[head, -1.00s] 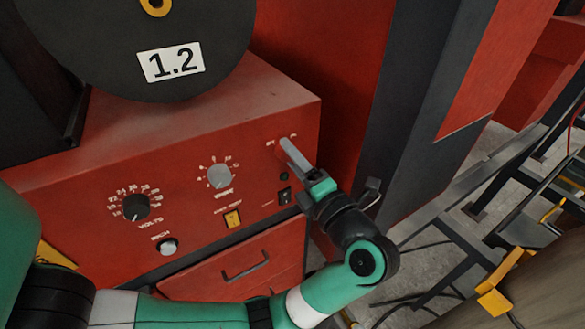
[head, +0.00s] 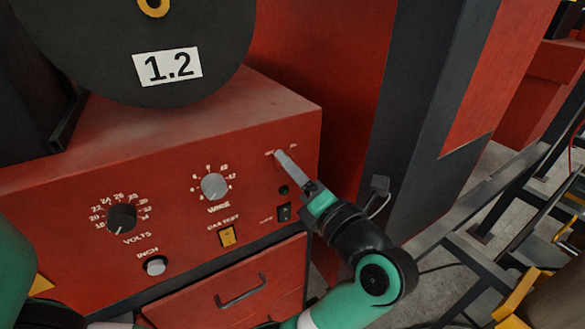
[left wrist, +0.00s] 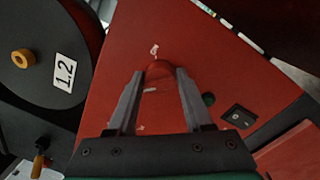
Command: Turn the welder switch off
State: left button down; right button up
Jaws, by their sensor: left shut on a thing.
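The red welder panel (head: 60,215) carries several knobs and switches. My left gripper (head: 281,155) reaches in from the lower right to the panel's upper right corner, between small white labels. In the left wrist view, its two grey fingers (left wrist: 158,75) are shut on a rounded red switch knob (left wrist: 160,70), one finger on each side. The head view hides the knob behind the fingers. A white mark (left wrist: 154,49) shows just beyond it. The knob's setting cannot be read clearly. My right gripper is not in view.
The volts knob (head: 121,218), wire knob (head: 214,187), yellow gas test switch (head: 227,236) and black rocker switch (head: 285,212) are nearby. A wire spool (head: 110,50) stands on top. A drawer (head: 190,300) lies below, and a dark post (head: 420,100) stands to the right.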

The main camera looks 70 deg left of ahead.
pick_arm(q)
jog(key=shift+f, duration=0.2)
jog(key=shift+c, duration=1.8)
grip_release()
jog(key=shift+r, duration=0.1)
jog(key=shift+d, duration=0.1)
jog(key=w+d+b, duration=0.1)
jog(key=w+d, duration=0.1)
jog(key=d, duration=0.9)
jog(key=shift+d+f, duration=0.15)
jog(key=shift+f, duration=0.2)
